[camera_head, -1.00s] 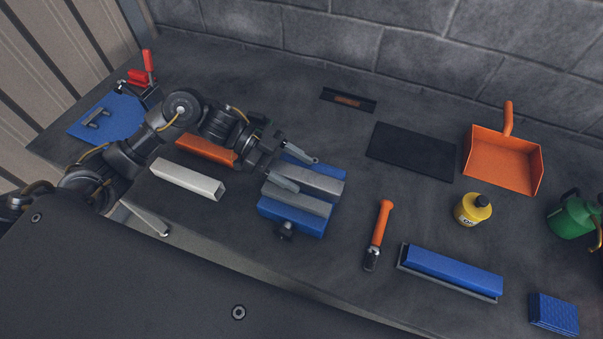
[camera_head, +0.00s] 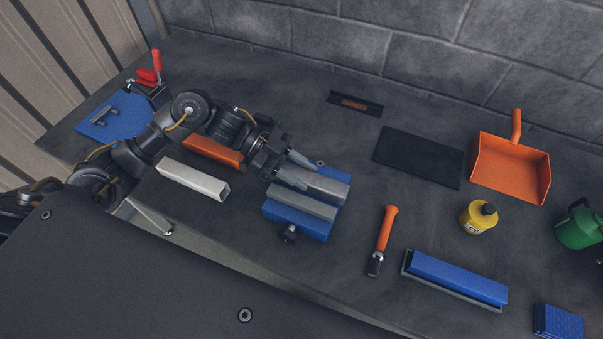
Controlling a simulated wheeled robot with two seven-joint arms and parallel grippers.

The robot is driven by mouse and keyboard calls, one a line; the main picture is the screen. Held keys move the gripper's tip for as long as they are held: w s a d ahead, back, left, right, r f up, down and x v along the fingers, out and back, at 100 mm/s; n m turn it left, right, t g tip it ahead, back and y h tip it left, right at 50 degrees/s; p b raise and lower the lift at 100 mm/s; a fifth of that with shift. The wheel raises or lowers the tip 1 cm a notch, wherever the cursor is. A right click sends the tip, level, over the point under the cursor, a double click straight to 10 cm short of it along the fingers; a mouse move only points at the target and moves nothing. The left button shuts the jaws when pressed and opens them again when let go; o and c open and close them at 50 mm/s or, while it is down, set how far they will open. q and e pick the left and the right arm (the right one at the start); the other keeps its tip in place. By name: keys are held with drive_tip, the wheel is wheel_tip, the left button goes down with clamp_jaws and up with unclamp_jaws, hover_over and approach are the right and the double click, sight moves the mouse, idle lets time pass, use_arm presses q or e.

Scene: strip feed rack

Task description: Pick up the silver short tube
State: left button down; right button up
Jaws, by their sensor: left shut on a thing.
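The fingers hide that end, and I cannot tell whether the bar is lifted off the block. My right gripper is not in view.
A pale hollow square tube (camera_head: 192,180) and an orange bar (camera_head: 212,152) lie to the left, near my left arm. A black mat (camera_head: 418,157) is behind.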

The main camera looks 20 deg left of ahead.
use_arm(q)
drive_tip(key=shift+r, duration=0.6)
drive_tip(key=s+d+r+p, duration=0.3)
drive_tip(key=s+r+p, duration=0.5)
drive_tip(key=s+r, duration=0.4)
drive_tip(key=shift+s, duration=0.8)
